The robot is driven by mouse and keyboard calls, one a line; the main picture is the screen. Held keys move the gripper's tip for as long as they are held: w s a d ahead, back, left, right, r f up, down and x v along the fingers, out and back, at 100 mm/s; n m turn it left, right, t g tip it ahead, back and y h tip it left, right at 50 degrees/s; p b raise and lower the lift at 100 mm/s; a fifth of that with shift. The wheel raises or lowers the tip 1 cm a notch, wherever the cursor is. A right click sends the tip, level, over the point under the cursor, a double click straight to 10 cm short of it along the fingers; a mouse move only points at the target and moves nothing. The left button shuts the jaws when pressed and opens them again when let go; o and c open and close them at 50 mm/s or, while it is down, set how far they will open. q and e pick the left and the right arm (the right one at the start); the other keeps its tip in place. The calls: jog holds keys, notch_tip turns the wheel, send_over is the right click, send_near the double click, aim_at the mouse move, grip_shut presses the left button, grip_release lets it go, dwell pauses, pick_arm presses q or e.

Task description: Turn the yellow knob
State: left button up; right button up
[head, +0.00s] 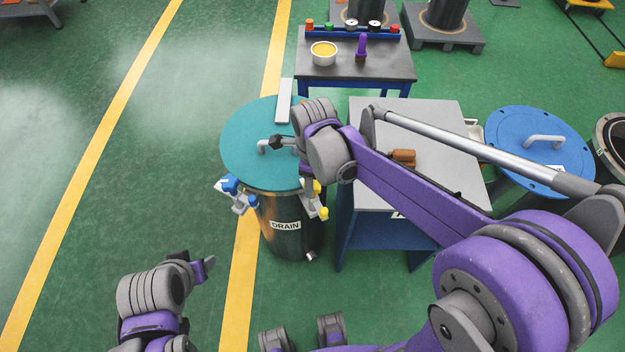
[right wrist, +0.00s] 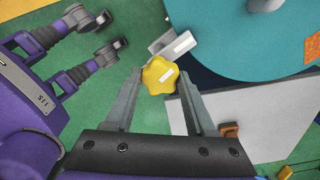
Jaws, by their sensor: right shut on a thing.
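A drum labelled DRAIN (head: 284,238) has a teal lid (head: 240,140) with a bent grey handle. The yellow knob (right wrist: 158,77) is a lobed star shape with a white mark, on the drum's right-hand clamp; a little of its yellow shows in the head view (head: 317,187). My right gripper (right wrist: 158,84) is shut on the yellow knob, with a finger on each side of it. In the head view my right wrist covers part of the lid and clamp. My left gripper (head: 204,267) is at the lower left, away from the drum; its finger gap is unclear.
A blue knob (head: 230,184) sits on the left-hand clamp. A grey-topped table (head: 440,130) with a brown object (head: 403,156) stands close on the right, under my right arm. A blue lid (head: 545,150) lies beyond it. The green floor at left is clear.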

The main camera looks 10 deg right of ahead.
jog(key=o, duration=1.3)
jog(key=shift+c, duration=0.2)
jog(key=shift+r+p, duration=1.7)
jog(key=shift+r, duration=1.35)
pick_arm(q)
jog(key=r, duration=0.1)
jog(key=w+r, duration=0.1)
jog(key=r, duration=0.2)
jog(key=shift+w+r, duration=0.25)
jog(key=shift+w, duration=0.05)
